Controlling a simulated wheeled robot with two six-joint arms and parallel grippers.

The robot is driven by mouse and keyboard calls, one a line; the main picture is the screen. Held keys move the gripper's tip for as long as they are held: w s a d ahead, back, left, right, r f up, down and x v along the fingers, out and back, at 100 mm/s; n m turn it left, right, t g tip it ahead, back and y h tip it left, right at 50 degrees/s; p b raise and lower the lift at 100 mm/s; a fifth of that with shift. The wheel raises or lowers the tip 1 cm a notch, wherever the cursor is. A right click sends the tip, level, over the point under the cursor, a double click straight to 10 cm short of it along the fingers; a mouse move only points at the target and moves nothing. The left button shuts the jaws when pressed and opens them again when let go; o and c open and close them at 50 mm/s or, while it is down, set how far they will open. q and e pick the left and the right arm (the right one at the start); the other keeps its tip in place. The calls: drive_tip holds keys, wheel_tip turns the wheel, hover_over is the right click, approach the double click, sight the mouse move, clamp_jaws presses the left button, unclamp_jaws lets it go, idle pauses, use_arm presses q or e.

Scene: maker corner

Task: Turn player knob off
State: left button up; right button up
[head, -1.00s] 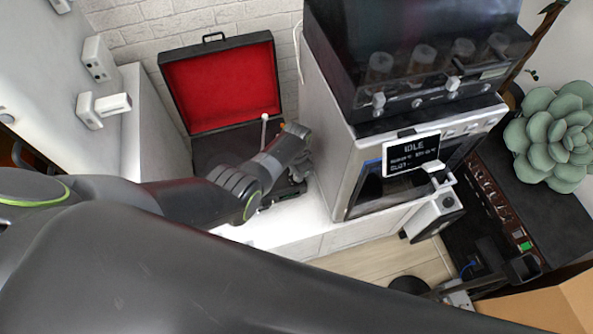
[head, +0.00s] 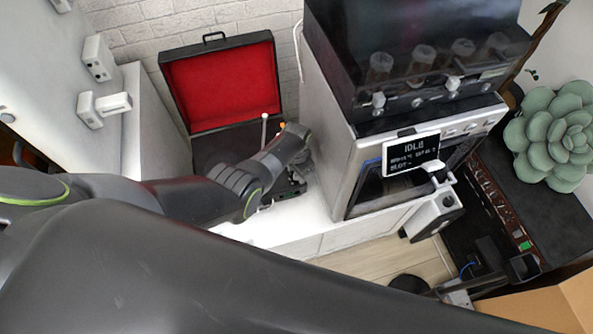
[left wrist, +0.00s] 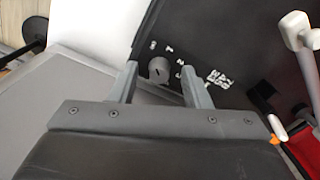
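The player is a black case (head: 215,150) with its red-lined lid (head: 220,85) standing open against the brick wall. Its round grey knob (left wrist: 159,68) shows in the left wrist view on a black panel, beside printed white marks. My left gripper (left wrist: 159,78) is open, with one finger on each side of the knob in the picture. I cannot tell whether the fingers touch it. In the head view my left wrist reaches over the player's right side and hides the knob. A pale tonearm (left wrist: 297,35) shows at the upper right. My right gripper is not seen.
White wall switches (head: 104,107) are at the left. A green succulent (head: 550,135) is at the far right. White counter (head: 240,230) shows in front of the player.

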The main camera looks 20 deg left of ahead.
use_arm(q)
drive_tip(key=shift+r, duration=0.1)
drive_tip(key=shift+r, duration=0.3)
wheel_tip(320, 180, up, 8)
drive_tip(key=p, duration=0.4)
wheel_tip(320, 180, up, 9)
drive_tip(key=p, duration=0.1)
drive_tip(key=shift+f, duration=0.2)
